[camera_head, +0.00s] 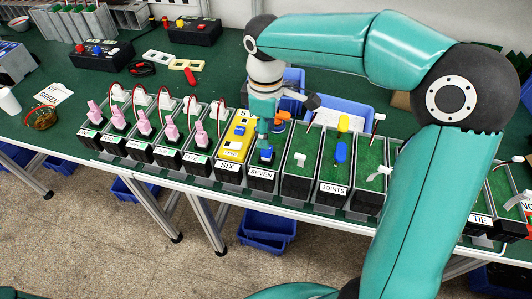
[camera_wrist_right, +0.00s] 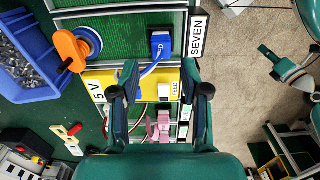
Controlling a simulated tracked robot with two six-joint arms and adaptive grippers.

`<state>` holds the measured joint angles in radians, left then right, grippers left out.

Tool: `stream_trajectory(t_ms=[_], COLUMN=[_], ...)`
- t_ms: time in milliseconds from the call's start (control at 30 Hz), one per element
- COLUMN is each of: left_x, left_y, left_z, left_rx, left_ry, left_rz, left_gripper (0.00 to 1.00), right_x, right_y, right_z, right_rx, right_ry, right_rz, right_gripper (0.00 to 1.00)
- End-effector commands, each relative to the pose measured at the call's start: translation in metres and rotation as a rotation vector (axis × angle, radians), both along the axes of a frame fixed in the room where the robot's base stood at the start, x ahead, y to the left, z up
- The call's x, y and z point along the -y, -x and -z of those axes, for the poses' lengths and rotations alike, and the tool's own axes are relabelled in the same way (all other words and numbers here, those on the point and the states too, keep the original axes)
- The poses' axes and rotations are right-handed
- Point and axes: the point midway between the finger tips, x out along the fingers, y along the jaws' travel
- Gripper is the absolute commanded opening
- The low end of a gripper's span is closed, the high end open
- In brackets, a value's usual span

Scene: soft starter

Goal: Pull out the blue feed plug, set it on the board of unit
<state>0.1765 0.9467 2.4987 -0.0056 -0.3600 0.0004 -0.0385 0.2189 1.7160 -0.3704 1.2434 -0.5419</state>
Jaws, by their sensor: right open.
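The blue feed plug (camera_wrist_right: 161,44) sits in the green board (camera_wrist_right: 120,47) of the unit labelled SEVEN, with a short blue lead curving from it. In the head view the blue plug (camera_head: 266,154) is at the front of that unit, partly behind my gripper. My right gripper (camera_head: 264,138) points down at it from above. In the right wrist view its two fingers (camera_wrist_right: 160,75) are apart with nothing held, and the plug shows just beyond the tips.
The yellow unit SIX (camera_head: 237,137) adjoins on the left, then several units with pink plugs. The unit labelled JOINTS (camera_head: 335,180) with a blue part stands to the right.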

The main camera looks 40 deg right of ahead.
Motion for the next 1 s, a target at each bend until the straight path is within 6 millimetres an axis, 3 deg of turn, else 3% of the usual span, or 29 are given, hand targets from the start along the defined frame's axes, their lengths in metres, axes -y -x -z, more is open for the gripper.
stream_trajectory(t_ms=[33, 100, 300, 767, 1000], left_x=[0.000, 0.000, 0.000, 0.000, 0.000], left_y=[0.000, 0.000, 0.000, 0.000, 0.000], left_z=[0.015, 0.024, 0.038, 0.042, 0.042], left_rx=[0.000, 0.000, 0.000, 0.000, 0.000], left_ry=[0.000, 0.000, 0.000, 0.000, 0.000], left_rz=[0.000, 0.000, 0.000, 0.000, 0.000], left_gripper=[0.00, 0.00, 0.00, 0.00, 0.00], right_x=[0.000, 0.001, 0.001, 0.001, 0.001], right_y=[0.000, 0.001, 0.000, 0.001, 0.001], right_z=[0.016, 0.025, 0.045, 0.052, 0.052], right_rx=[-0.001, -0.001, 0.001, 0.000, 0.000], right_ry=[0.001, 0.001, 0.001, 0.000, 0.000], right_rz=[0.001, 0.002, 0.003, 0.003, 0.003], right_gripper=[0.46, 0.46, 0.46, 0.46, 0.26])
